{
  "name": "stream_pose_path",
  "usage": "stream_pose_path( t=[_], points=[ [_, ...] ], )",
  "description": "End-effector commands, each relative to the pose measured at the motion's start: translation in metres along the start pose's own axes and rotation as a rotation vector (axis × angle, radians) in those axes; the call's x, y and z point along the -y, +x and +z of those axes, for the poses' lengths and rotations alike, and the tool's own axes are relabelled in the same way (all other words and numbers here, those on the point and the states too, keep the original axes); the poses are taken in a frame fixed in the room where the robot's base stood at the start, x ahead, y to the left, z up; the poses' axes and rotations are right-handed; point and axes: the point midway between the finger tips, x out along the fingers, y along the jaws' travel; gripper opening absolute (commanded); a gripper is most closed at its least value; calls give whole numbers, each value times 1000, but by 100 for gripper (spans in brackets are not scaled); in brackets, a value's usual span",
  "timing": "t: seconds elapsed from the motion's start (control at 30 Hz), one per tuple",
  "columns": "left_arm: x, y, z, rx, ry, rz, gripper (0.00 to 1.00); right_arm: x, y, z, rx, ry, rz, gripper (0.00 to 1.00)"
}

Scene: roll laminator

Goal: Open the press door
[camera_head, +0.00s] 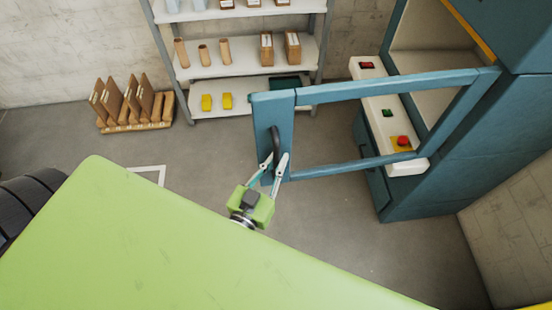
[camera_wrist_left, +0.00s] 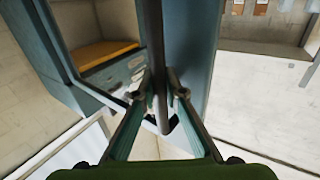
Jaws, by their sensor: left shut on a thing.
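The press door (camera_head: 385,88) is a blue frame with an open middle. It stands swung out from the blue press (camera_head: 480,130), hinged at the right side, and the press opening (camera_head: 428,30) shows behind it. A dark curved handle (camera_head: 275,145) is on the door's free edge at the left. My left gripper (camera_head: 270,172) is shut on this handle at its lower part. In the left wrist view the handle (camera_wrist_left: 158,60) runs between the two fingers (camera_wrist_left: 158,85), in front of the blue door edge (camera_wrist_left: 190,50). My right gripper is not in view.
A white control panel (camera_head: 385,115) with a red button (camera_head: 403,141) is on the press front. A shelf (camera_head: 245,65) with boxes and rolls stands at the back. A wooden rack (camera_head: 135,108) is at the left. The grey floor between is clear.

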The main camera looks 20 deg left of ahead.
Motion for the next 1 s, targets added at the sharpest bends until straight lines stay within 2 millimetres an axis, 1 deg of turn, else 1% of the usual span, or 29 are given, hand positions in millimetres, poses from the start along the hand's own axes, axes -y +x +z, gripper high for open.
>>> stream_pose_path(
  t=[0.03,0.07,0.1,0.13,0.37,0.43,0.47,0.57,0.67,0.9,1.0],
  points=[
    [2,0,0,0,2,-3,0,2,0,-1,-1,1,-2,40],
    [2,0,0,0,2,-3,14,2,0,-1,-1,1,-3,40],
    [2,0,0,0,2,-3,24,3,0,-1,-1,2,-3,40],
    [2,0,0,0,2,-3,28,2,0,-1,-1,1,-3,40],
    [1,0,1,1,0,-2,28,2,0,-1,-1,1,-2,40],
    [1,0,1,1,0,-1,28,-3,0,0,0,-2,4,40],
    [1,-1,1,2,0,-1,28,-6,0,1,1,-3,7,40],
    [1,-8,2,4,0,-1,28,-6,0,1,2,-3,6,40],
    [1,-22,2,6,0,-1,28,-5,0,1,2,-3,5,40],
    [1,-75,2,7,0,0,28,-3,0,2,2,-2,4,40],
    [1,-93,2,6,0,-1,28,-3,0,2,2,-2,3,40]
  ],
)
